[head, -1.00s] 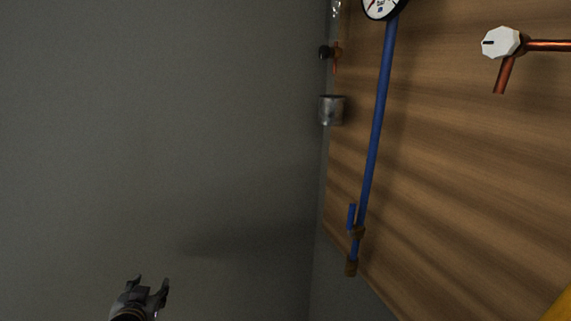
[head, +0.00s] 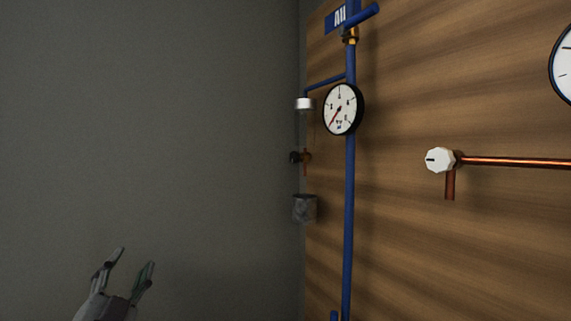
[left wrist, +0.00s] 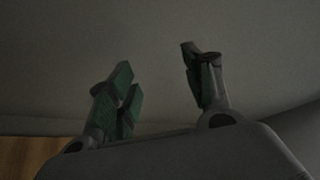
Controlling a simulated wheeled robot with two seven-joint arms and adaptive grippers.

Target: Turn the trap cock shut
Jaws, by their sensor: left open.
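A small cock with a dark round handle (head: 294,157) and a copper-coloured body (head: 306,160) stands out from the left edge of the wooden board in the head view. It is likely the trap cock, though no label on it can be read. A grey metal cup (head: 304,209) hangs just below it. The cock's exact turn cannot be told. My left gripper (head: 136,258) is open and empty at the lower left, well apart from the cock. In the left wrist view my left gripper (left wrist: 156,62) shows spread fingers with green pads and nothing between them. My right gripper is not in view.
A blue pipe (head: 349,220) with a round gauge (head: 341,110) runs down the wooden board (head: 400,260). A white knob (head: 439,160) on copper pipe is to the right, and a blue lever (head: 361,19) is at the top. The left side before the grey wall is clear.

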